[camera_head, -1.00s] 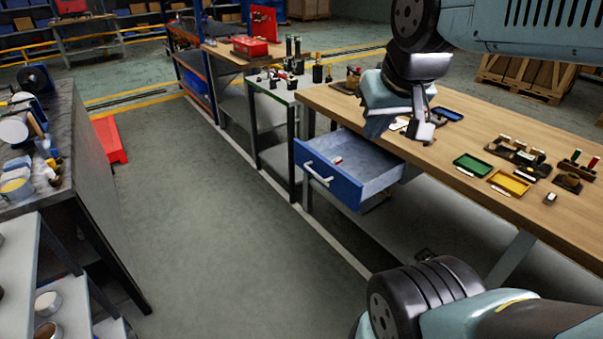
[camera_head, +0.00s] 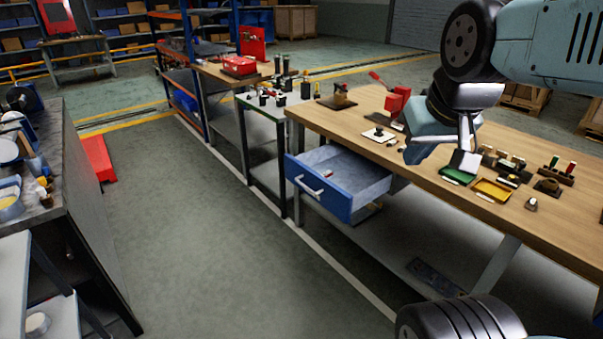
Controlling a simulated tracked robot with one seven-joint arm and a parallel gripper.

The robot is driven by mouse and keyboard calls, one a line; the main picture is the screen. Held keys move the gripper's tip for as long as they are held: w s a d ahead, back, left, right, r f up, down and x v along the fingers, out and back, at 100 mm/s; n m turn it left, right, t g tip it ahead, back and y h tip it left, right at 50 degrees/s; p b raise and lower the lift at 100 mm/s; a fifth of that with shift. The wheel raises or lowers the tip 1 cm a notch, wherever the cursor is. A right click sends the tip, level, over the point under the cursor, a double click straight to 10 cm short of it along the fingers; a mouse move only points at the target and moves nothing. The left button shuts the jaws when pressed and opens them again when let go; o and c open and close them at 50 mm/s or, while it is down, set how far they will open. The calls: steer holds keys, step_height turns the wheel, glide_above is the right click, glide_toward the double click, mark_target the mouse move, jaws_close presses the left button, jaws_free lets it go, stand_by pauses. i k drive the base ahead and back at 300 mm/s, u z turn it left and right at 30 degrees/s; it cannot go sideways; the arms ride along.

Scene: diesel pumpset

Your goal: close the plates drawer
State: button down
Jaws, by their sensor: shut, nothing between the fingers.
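The blue drawer (camera_head: 323,189) under the wooden workbench stands pulled out toward the aisle. Its front carries a white bar handle (camera_head: 309,187), and a small red and white item (camera_head: 328,174) lies inside. My gripper (camera_head: 465,160) is above the bench top, to the right of the drawer and apart from it. Its fingers point down near the green tray and look closed with nothing held. The arm hides part of the bench behind it.
The wooden bench top (camera_head: 370,122) holds a red device (camera_head: 396,102), a green tray (camera_head: 457,176), a yellow tray (camera_head: 492,190) and several small fixtures. A cluttered grey bench (camera_head: 75,165) stands at the left. The aisle floor (camera_head: 200,220) between is clear.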

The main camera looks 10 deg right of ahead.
mark_target(356, 180)
steer(key=z, duration=0.15)
steer(key=i, duration=1)
steer(key=u, duration=0.1)
